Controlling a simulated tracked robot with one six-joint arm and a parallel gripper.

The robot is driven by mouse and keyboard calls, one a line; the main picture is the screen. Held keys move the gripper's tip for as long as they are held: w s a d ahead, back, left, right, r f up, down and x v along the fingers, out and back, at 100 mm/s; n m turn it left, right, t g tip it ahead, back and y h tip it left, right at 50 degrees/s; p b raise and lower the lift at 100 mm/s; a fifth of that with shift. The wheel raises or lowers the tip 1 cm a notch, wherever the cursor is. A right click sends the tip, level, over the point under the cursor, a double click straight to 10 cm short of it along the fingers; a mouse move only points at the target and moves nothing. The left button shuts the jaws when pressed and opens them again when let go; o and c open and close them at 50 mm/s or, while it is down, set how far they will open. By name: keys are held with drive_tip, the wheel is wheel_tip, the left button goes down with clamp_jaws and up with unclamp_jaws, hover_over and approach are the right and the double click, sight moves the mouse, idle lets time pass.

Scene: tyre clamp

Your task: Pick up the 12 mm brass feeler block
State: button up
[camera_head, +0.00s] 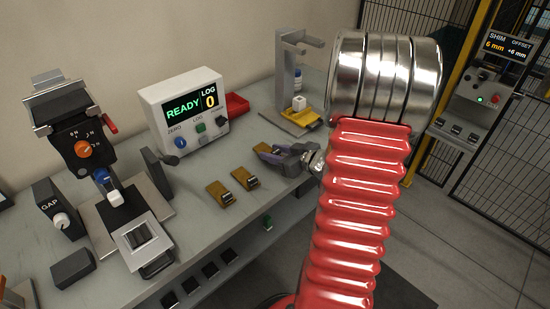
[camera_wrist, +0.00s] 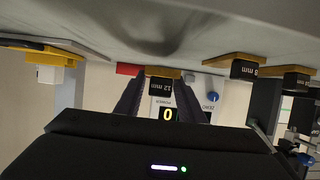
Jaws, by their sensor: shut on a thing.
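The 12 mm brass feeler block (camera_wrist: 162,86) shows in the wrist view with its black "12 mm" face towards the camera. It is between the two fingers of my gripper (camera_wrist: 161,96), which is shut on it. In the head view my gripper (camera_head: 270,155) reaches in from the right, low over the bench, and a brass edge of the block (camera_head: 261,147) shows at its fingertips. The fingers hide most of the block there. I cannot tell whether the block still touches the bench.
Two other brass blocks (camera_head: 219,194) (camera_head: 244,178) lie on the bench (camera_head: 215,225) left of my gripper. A display box (camera_head: 185,110) reading "READY" and "LOG 0" and a red tray (camera_head: 236,104) stand behind. A grey stand with yellow base (camera_head: 300,117) is near my arm.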

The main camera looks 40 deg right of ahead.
wheel_tip(320, 180, up, 7)
drive_tip(key=shift+f, duration=0.1)
idle(0.8)
